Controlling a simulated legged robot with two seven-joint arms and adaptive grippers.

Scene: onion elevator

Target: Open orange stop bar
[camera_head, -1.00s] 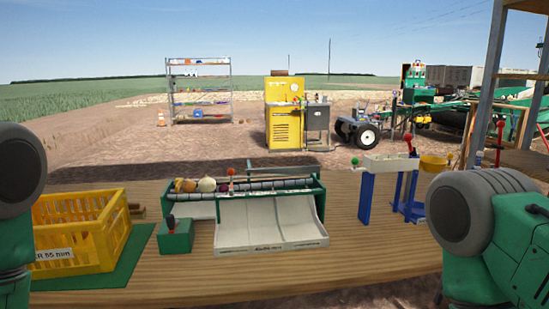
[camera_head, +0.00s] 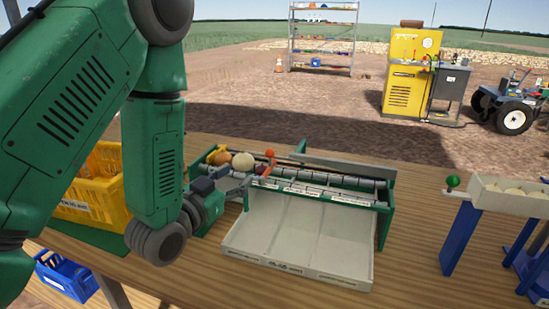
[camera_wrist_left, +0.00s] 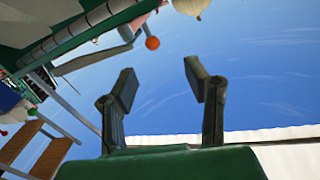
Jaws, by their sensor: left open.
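The orange stop bar (camera_head: 267,170), topped by an orange ball, stands at the upper end of the roller conveyor (camera_head: 320,190). Its ball (camera_wrist_left: 152,43) shows above the fingers in the left wrist view. My left gripper (camera_head: 246,185) is just left of the bar, low over the conveyor's near side, partly hidden by my own wrist. In the left wrist view my left gripper (camera_wrist_left: 162,80) has its two fingers apart with nothing between them. The bar appears beyond the fingertips and not touched. Onions (camera_head: 243,161) lie behind the bar, at its left. My right gripper is out of view.
A pale chute tray (camera_head: 300,240) slopes down from the conveyor. A yellow crate (camera_head: 105,165) is left behind my arm, and a blue crate (camera_head: 66,278) sits below the table edge. A blue stand with a green knob (camera_head: 453,181) is at right. The table (camera_head: 415,250) between is clear.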

